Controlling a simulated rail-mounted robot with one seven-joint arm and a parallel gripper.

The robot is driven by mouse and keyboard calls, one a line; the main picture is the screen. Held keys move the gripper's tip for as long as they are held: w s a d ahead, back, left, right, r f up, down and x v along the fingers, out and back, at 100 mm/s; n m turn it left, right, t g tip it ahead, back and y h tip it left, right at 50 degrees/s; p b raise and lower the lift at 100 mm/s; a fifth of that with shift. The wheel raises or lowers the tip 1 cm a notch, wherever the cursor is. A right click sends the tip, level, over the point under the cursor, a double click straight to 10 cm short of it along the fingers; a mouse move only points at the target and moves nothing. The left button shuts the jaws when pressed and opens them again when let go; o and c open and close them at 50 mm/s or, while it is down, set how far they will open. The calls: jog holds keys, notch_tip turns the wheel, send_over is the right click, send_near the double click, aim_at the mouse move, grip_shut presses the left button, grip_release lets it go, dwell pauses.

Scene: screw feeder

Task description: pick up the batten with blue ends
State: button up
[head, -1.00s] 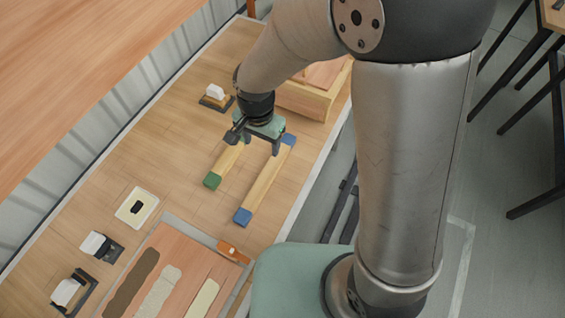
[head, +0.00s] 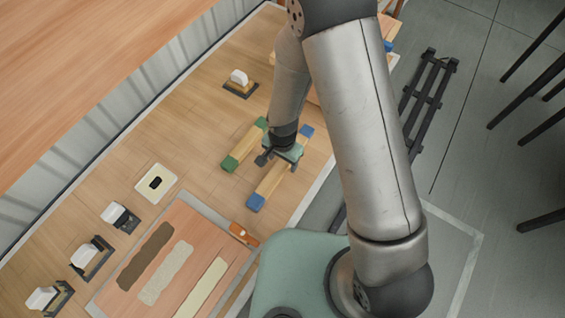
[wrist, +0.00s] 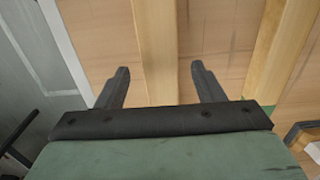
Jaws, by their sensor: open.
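The batten with blue ends (head: 270,186) lies flat on the bench, nearer its right edge, a blue block at each end. My gripper (head: 282,165) is above its middle, open and empty. In the wrist view my gripper (wrist: 160,78) has one finger on each side of the bare wooden middle of this batten (wrist: 156,45); the blue ends are out of that view. I cannot tell how far the fingertips are above the bench. A batten with green ends (head: 243,146) lies roughly parallel to the left; it also shows in the wrist view (wrist: 284,45).
A board with coloured strips (head: 218,250) lies in front, with an orange tool (head: 243,234) at its corner. A cream plate with a dark spot (head: 155,184) and several white-topped fixtures (head: 239,78) stand along the left. Bare bench lies left of the battens.

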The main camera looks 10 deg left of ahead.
jog(key=shift+f, duration=0.95)
jog(key=shift+c, duration=0.3)
jog(key=c, duration=1.1)
jog(key=shift+r, duration=0.15)
jog(key=shift+c, duration=0.2)
